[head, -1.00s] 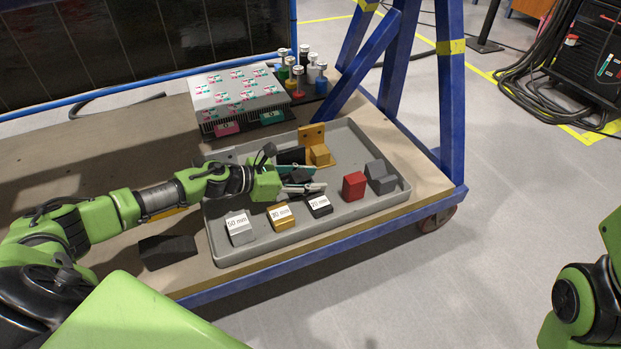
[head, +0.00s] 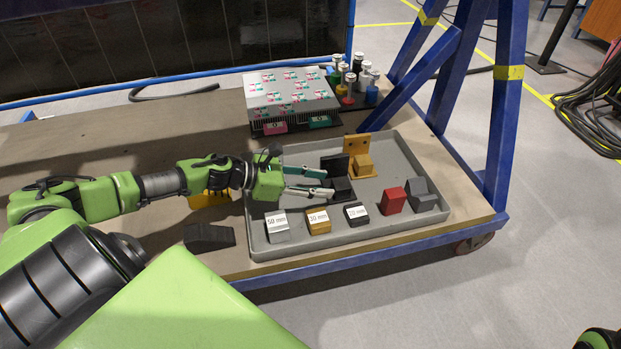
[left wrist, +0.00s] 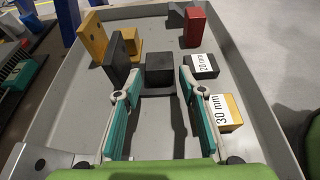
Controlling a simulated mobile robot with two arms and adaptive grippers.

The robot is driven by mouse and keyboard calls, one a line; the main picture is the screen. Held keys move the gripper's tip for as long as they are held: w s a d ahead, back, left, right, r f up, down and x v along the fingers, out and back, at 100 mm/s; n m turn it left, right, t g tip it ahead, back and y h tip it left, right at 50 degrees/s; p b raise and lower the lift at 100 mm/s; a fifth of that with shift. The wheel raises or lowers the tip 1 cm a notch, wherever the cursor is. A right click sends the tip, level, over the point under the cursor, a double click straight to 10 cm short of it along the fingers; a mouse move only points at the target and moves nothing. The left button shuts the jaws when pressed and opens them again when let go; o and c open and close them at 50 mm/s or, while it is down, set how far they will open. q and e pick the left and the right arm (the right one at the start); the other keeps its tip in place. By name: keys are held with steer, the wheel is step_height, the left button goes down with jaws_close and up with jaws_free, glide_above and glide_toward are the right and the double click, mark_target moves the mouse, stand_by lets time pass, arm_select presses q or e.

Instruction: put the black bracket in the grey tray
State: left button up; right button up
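The black bracket (head: 341,187) stands in the grey tray (head: 283,245), its plate upright, just left of the yellow bracket. In the left wrist view the black bracket (left wrist: 160,68) shows its plate, block and base at the fingertips. My left gripper (head: 328,183) reaches in from the left, low over the tray, with its two teal-padded fingers apart. In the left wrist view the left gripper (left wrist: 160,82) is open, with the bracket's base between or just beyond the tips; contact is not clear.
The tray also holds a yellow bracket (head: 358,165), a red block (head: 393,201), a grey block (head: 424,194) and labelled blocks (head: 318,222) along its front. A dark wedge (head: 209,237) lies left of the tray. A blue frame post (head: 507,110) rises at the right.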

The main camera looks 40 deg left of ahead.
arm_select(q)
steer(key=shift+p+v, duration=0.3)
steer(key=shift+v, duration=0.85)
